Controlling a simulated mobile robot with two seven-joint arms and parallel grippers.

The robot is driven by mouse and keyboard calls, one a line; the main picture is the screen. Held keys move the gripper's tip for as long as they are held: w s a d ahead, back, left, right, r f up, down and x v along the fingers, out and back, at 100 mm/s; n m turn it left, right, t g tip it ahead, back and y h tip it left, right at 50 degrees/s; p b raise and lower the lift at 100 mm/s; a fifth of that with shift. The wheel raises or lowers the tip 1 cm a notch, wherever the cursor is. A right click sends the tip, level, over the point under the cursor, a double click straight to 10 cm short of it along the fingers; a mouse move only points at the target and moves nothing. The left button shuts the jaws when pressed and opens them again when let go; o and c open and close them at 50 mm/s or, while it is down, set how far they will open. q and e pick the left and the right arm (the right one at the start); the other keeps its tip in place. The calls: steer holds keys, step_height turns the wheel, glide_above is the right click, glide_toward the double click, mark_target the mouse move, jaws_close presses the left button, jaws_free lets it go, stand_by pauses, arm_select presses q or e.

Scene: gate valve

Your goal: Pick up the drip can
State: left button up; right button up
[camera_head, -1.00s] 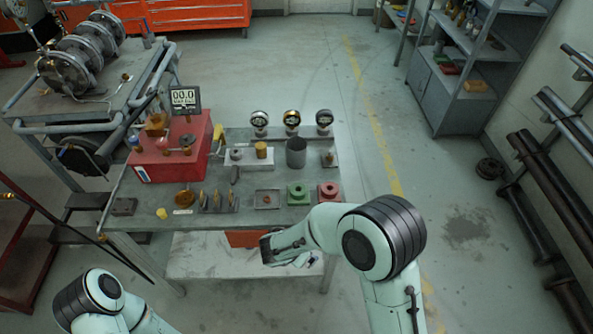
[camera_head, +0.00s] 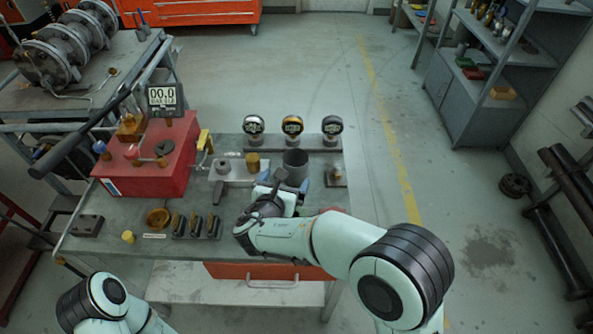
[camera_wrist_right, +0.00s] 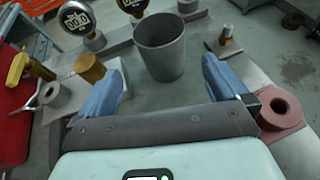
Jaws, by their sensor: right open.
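The drip can appears to be the plain grey open-topped cylinder (camera_head: 295,166) standing upright at the back right of the workbench. It also shows upright in the right wrist view (camera_wrist_right: 160,50). My right gripper (camera_head: 284,183) is open, its blue fingers on the near side of the can. In the right wrist view the two fingers (camera_wrist_right: 162,84) are spread wide, with the can beyond and between them, apart from both. The gap between them is empty. Only part of my left arm shows at the lower left of the head view; its gripper is out of frame.
Three round gauges (camera_head: 292,127) stand behind the can. A red box (camera_head: 150,165) fills the bench's left. A red flanged piece (camera_wrist_right: 280,108) sits by the right finger.

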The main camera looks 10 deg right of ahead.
mark_target(299, 158)
steer(key=x, duration=1)
steer(key=shift+d, duration=0.15)
steer(key=c, duration=1)
steer(key=shift+r, duration=0.2)
